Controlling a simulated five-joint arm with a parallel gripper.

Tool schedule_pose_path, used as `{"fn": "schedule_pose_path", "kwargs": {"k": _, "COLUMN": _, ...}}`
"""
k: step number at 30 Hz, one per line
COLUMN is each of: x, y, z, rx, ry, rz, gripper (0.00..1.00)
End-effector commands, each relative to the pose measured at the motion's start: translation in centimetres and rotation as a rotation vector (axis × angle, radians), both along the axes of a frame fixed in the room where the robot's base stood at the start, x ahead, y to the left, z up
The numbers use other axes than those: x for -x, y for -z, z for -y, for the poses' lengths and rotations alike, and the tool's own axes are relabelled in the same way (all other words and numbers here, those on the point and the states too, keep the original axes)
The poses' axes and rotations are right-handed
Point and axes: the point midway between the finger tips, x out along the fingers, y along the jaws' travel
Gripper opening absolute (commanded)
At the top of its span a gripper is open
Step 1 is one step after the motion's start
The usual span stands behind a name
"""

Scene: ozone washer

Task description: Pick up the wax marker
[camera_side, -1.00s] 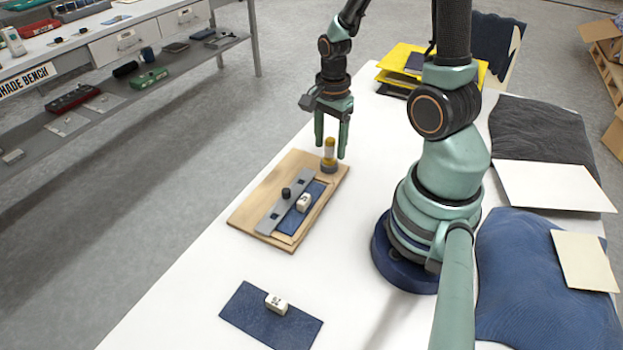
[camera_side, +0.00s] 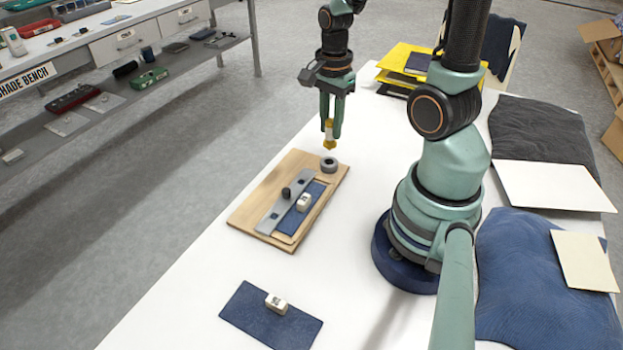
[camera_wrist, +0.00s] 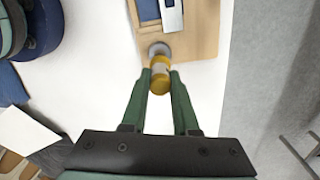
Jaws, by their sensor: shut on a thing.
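The wax marker (camera_side: 329,134) is a short yellow stick with a pale band. It also shows in the wrist view (camera_wrist: 160,80), between the fingertips. My gripper (camera_side: 331,125) is shut on it and holds it above its grey round holder (camera_side: 329,164), clear of it. The green fingers (camera_wrist: 160,92) show on either side of the marker in the wrist view. The holder stands at the far corner of the wooden board (camera_side: 262,200), and its hole is visible in the side view.
On the board lie a grey metal bar (camera_side: 272,215) with a black knob and a blue swatch with a white block (camera_side: 304,202). Another blue swatch (camera_side: 245,310) with a white block lies nearer. Yellow trays (camera_side: 398,62) stand behind. White table is bare around the board.

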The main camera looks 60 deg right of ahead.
Motion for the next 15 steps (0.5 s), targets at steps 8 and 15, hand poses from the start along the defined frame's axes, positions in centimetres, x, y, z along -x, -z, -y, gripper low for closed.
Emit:
{"fn": "schedule_pose_path", "kwargs": {"k": 8, "x": -0.2, "y": -8.1, "z": 0.1, "rx": 0.006, "ry": 0.000, "rz": 0.010, "gripper": 0.00}}
{"fn": "schedule_pose_path", "kwargs": {"k": 15, "x": 0.0, "y": -13.0, "z": 0.0, "rx": 0.002, "ry": 0.000, "rz": 0.005, "gripper": 0.00}}
